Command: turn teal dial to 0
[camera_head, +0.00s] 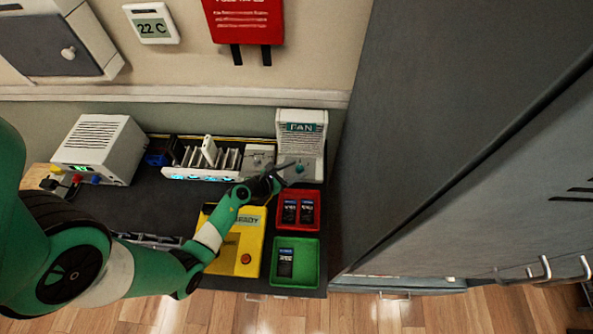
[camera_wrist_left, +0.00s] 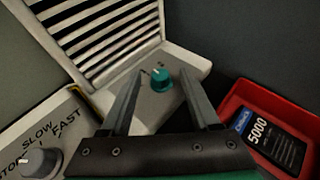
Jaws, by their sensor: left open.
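The teal dial (camera_wrist_left: 161,79) sits on the sloped front of the white fan unit, and in the left wrist view it shows between and just beyond my open fingers. A small mark is on its top, and faint markings lie around it, too small to read. In the head view the dial (camera_head: 299,169) is on the lower part of the unit marked FAN (camera_head: 302,127). My left gripper (camera_head: 283,173) is open and empty, close to the dial; it also shows in the left wrist view (camera_wrist_left: 160,100). My right gripper does not show.
A grey knob (camera_wrist_left: 40,162) marked SLOW and FAST is on the box left of the fan. A red tray (camera_head: 318,201) with dark labelled packs is near my gripper. A green tray (camera_head: 309,252), a yellow box (camera_head: 222,262) and a slotted white rack (camera_head: 184,160) stand around.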

